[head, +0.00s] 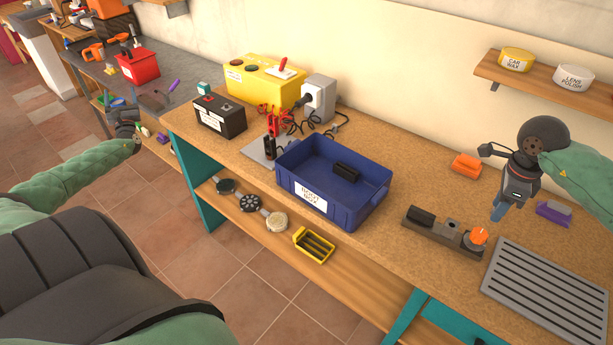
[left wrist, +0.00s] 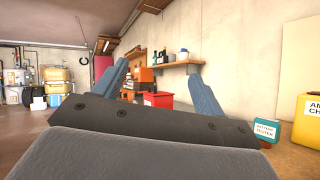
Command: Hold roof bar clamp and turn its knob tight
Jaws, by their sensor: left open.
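The roof bar clamp (head: 437,232) lies on the wooden bench in the head view. It is a long dark bar with a black block at its left end and an orange knob (head: 479,236) at its right end. My right gripper (head: 497,213) points down just above and right of the knob, apart from it as far as I can see. Its blue fingers overlap in this view, so their gap is hidden. My left gripper (head: 141,132) is far left, away from the clamp. In the left wrist view its two fingers (left wrist: 160,85) are spread with nothing between them.
A blue box (head: 335,183) holding a black piece stands left of the clamp. A slatted grey tray (head: 545,290) lies to its right. An orange block (head: 466,165) and a purple block (head: 553,212) lie behind. A wall shelf (head: 545,80) holds two tins.

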